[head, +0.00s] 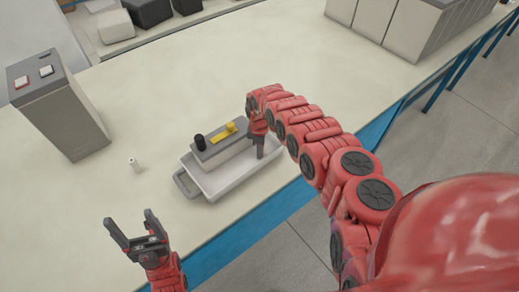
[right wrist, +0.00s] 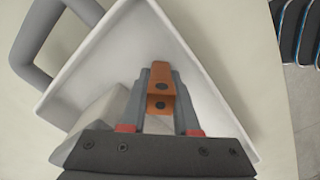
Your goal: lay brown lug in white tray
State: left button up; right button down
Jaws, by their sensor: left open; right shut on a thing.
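The white tray (head: 238,184) with a grey handle (head: 186,184) sits near the table's front edge. It fills much of the right wrist view (right wrist: 105,65). The brown lug (right wrist: 161,90) is clamped between the fingers of my right gripper (right wrist: 161,88), over the tray's inside; whether it touches the tray floor I cannot tell. In the head view my right gripper (head: 260,145) is at the tray's right end, and the lug is not clearly seen. My left gripper (head: 130,220) is open and empty, in front of and left of the tray.
A grey block (head: 218,150) with a black post (head: 200,142) and a yellow piece (head: 223,132) stands at the tray's back side. A grey box with buttons (head: 58,108) is further left. The table behind the tray is clear.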

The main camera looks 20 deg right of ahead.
jog(key=shift+f, duration=0.2)
jog(key=c, duration=0.6)
grip_release()
jog(key=shift+c, duration=0.2)
jog(key=shift+r, duration=0.1)
jog(key=shift+r, duration=0.4)
notch_tip(320, 180, up, 10)
jog(key=shift+r+b, duration=0.1)
jog(key=shift+b, duration=1)
jog(key=shift+r, duration=0.65)
